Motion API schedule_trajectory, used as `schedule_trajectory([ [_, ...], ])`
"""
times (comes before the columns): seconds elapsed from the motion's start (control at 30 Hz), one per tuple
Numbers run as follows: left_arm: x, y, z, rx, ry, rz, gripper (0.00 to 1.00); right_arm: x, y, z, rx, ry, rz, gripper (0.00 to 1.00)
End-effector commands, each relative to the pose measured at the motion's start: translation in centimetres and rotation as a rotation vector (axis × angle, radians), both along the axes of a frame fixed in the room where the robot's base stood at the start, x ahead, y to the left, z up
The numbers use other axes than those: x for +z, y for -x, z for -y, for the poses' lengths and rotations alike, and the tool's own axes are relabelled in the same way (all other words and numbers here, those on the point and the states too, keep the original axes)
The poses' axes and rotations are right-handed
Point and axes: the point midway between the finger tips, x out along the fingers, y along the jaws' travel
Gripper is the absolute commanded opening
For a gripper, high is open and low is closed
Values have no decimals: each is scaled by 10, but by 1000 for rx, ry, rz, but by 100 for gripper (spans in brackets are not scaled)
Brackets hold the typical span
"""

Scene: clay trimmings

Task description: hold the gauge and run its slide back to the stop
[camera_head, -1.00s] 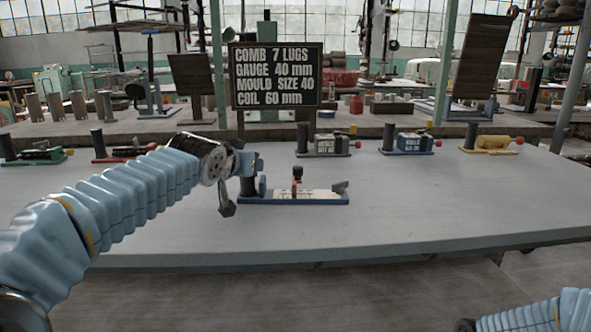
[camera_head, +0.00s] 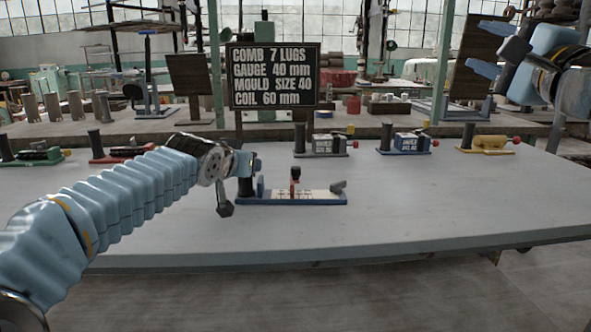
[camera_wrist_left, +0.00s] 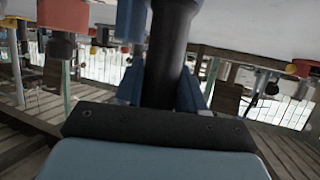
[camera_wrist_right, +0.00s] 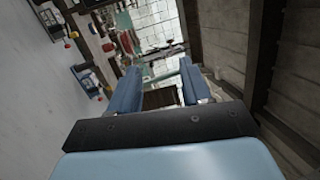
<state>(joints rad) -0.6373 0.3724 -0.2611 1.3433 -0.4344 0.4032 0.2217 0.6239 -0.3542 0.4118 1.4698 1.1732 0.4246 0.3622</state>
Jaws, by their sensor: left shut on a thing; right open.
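The gauge (camera_head: 310,201) lies on the grey bench, with a blue base, a pale scale strip, a dark upright post (camera_head: 245,188) at its left end and a grey angled piece (camera_head: 338,187) at its right end. Its slide (camera_head: 295,183), red with a dark knob, stands near the middle of the scale. My left gripper (camera_head: 251,164) is shut on the post; the left wrist view shows the dark post (camera_wrist_left: 170,50) between its blue fingers. My right gripper (camera_head: 490,48) is open and empty, raised at the upper right, well away from the gauge.
A sign (camera_head: 274,76) reads "GAUGE 40 mm" among other lines. Along the bench's back stand a green device (camera_head: 35,157), a red one (camera_head: 122,152), a grey one (camera_head: 326,146), a blue one (camera_head: 405,145) and a yellow one (camera_head: 487,142). The bench right of the gauge is clear.

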Motion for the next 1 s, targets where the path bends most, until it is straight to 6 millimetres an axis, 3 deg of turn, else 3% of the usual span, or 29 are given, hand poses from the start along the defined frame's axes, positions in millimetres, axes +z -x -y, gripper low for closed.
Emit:
schedule_trajectory([
  [0.03,-4,0,0,1,-2,-7,0,-26,-23,-23,152,-259,-57,48],
  [0.1,-3,0,0,1,-2,-7,0,-81,-58,-59,343,-607,-208,48],
  [0.17,-3,0,0,1,-2,-7,0,-122,-76,-87,443,-801,-332,48],
  [0.3,-4,0,0,1,-2,-8,0,-199,-95,-146,577,-1111,-580,48],
  [0.4,-4,0,0,1,-2,-9,0,-233,-97,-174,618,-1244,-700,48],
  [0.53,-4,0,0,2,-3,-10,0,-254,-98,-193,635,-1326,-778,48],
  [0.67,-4,0,-1,2,-3,-10,0,-257,-109,-205,640,-1343,-793,48],
  [1.0,-5,0,-1,2,-3,-11,0,-258,-163,-250,638,-1339,-791,48],
])
